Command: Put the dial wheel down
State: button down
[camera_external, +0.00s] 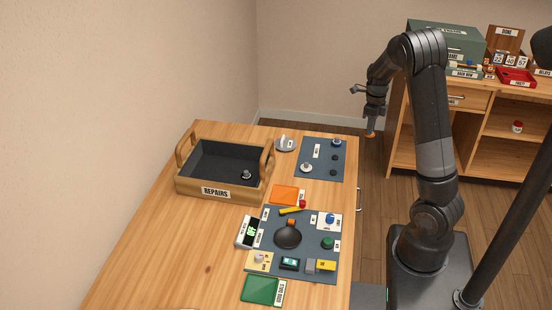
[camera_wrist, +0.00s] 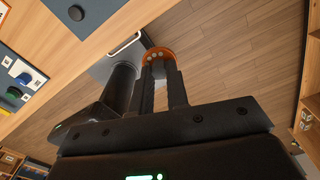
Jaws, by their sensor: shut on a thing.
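An orange dial wheel (camera_wrist: 158,53) with pale dots on it is held at the tips of my gripper (camera_wrist: 160,68) in the wrist view. My fingers are shut on it, and they hide part of it. In the external view the dial wheel (camera_external: 370,134) is a small orange spot under my gripper (camera_external: 371,127). It hangs in the air to the right of the wooden table (camera_external: 140,220), with the floor behind it in the picture. The wheel is apart from every surface.
A wooden REPAIRS box (camera_external: 183,186) stands on the table with a small part inside. Blue-grey mats (camera_external: 311,180) hold several small parts. An orange tray (camera_external: 284,194) and a green tray (camera_external: 261,290) lie beside them. A wooden shelf unit (camera_external: 471,120) stands behind my arm.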

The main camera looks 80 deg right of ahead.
jog(key=w+n, duration=0.6)
jog(key=w, duration=0.7)
jog(key=n, duration=1.2)
send_over(231, 171)
jog(key=f, duration=0.6)
jog(key=shift+s+d+f, duration=0.15)
jog(key=shift+d, duration=0.1)
jog(key=shift+w+a+f, duration=0.1)
jog(key=shift+w, duration=0.1)
jog(key=shift+f, duration=2.05)
jog(key=shift+f, duration=0.1)
